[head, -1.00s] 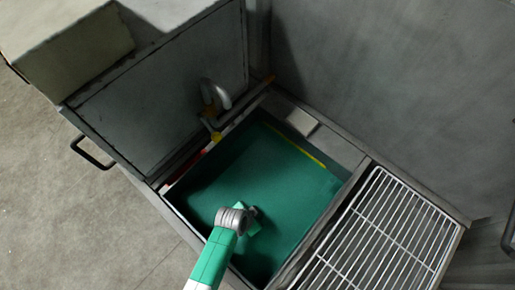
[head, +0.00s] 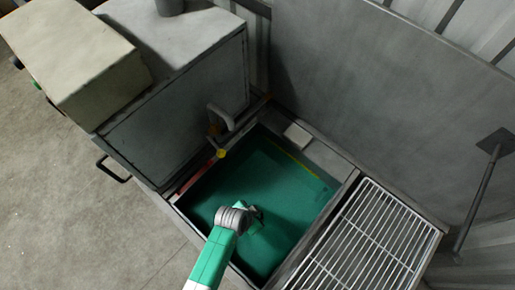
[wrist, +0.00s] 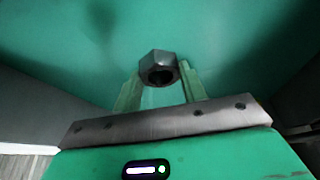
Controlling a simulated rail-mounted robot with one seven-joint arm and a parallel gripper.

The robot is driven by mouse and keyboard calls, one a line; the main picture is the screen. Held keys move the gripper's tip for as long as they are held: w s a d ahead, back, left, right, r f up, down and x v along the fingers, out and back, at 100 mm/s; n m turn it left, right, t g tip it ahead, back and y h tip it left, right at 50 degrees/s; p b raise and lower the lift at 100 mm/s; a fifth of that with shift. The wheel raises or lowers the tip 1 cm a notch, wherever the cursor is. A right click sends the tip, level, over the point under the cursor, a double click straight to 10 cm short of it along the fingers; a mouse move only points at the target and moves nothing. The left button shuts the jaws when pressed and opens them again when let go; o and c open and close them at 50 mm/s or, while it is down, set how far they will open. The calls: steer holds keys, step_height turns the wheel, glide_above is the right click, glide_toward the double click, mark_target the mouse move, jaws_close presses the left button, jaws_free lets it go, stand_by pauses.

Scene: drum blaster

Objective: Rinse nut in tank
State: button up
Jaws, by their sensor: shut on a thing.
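The nut (wrist: 158,66) is a dark grey metal hex piece with a round hole, seen in the wrist view between the two fingertips. My gripper (wrist: 159,78) is shut on the nut, with pale green fingers on either side of it. The tank (head: 318,170) is a grey metal basin with a green interior. In the head view my gripper (head: 257,222) is over or inside the tank, near its front part. The nut cannot be made out in the head view. I cannot tell whether the nut touches the green surface.
A wire rack (head: 370,240) lies to the right of the tank. A curved grey spout (head: 222,117) with a yellow part stands at the tank's back left. A grey cabinet (head: 180,105) is on the left, and a tall grey panel (head: 390,90) rises behind.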

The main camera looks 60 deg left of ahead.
step_height(320, 180, up, 15)
steer(key=p, duration=1.3)
